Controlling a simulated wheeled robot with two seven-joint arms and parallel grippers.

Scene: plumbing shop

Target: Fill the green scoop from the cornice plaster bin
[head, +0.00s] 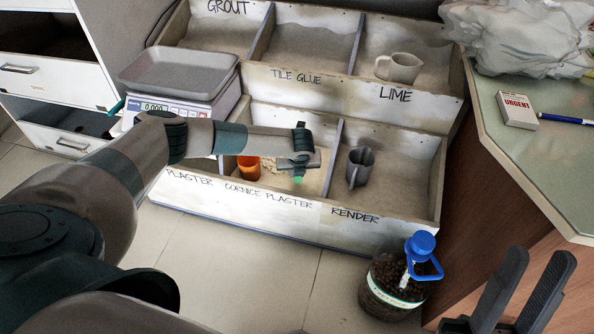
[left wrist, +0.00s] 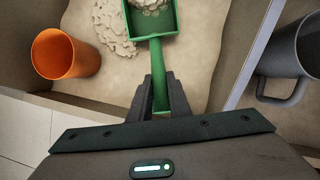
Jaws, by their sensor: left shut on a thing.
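My left gripper (head: 299,172) is shut on the green scoop's handle, over the cornice plaster bin (head: 290,206). The green scoop (head: 298,180) is mostly hidden by the gripper in the head view. In the left wrist view the scoop (left wrist: 158,62) points away from the gripper (left wrist: 160,108), and pale lumpy plaster (left wrist: 152,5) shows in its bowl, cut off by the top edge. A heap of pale plaster (left wrist: 112,30) lies left of the bowl on the smoother bin fill. My right gripper (head: 540,256) is empty and open at lower right.
An orange cup (head: 249,167) stands left of the scoop, in the same bin in the left wrist view. A grey jug (head: 360,167) stands in the render bin, past a divider. A scale (head: 180,75) reads 0.000. A blue-capped bottle (head: 395,285) stands on the floor.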

